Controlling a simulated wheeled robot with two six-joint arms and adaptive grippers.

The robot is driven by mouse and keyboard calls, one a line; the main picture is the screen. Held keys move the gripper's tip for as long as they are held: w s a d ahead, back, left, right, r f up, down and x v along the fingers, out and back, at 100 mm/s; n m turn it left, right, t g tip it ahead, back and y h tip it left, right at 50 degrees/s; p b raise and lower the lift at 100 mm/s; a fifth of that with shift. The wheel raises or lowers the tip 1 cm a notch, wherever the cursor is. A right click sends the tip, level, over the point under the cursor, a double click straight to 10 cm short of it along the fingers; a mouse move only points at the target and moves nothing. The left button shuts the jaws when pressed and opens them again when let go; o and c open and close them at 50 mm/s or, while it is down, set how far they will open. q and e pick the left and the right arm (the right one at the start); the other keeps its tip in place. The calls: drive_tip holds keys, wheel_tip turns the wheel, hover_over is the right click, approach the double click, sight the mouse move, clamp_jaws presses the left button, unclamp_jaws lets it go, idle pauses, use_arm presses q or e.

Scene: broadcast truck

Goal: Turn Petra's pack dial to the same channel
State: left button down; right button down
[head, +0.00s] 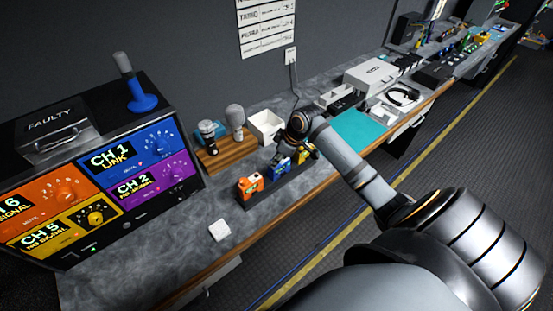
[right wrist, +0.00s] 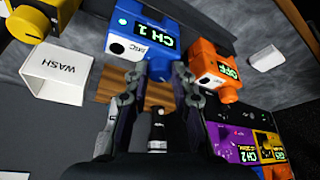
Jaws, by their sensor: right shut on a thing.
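The blue pack (head: 279,168) stands in a dark rack between the orange pack (head: 250,186) and the yellow pack (head: 306,153). In the right wrist view the blue pack (right wrist: 165,18) has a lit channel display, seemingly CH 2, and the orange pack (right wrist: 212,66) reads OFF. My right gripper (head: 288,150) is over the blue pack; its fingers (right wrist: 158,76) are closed on the pack's dial end, mostly hidden between them. The receiver (head: 127,215) at left has orange, blue, purple and yellow channel panels. The wall list (head: 267,28) is too small to read surely. My left gripper is out of view.
Microphones stand on a wooden block (head: 212,160) beside the white WASH box (head: 264,128). A small white block (head: 219,230) lies in front of the receiver. A teal mat (head: 362,128) and headset (head: 404,96) lie farther right. Bare counter lies left of the rack.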

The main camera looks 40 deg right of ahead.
drive_tip(key=c, duration=1.1)
unclamp_jaws()
drive_tip(key=shift+r, duration=0.1)
drive_tip(key=v, duration=1.1)
drive_tip(key=shift+s+r, duration=0.25)
drive_tip(key=shift+r, duration=0.1)
drive_tip(key=shift+d, duration=0.15)
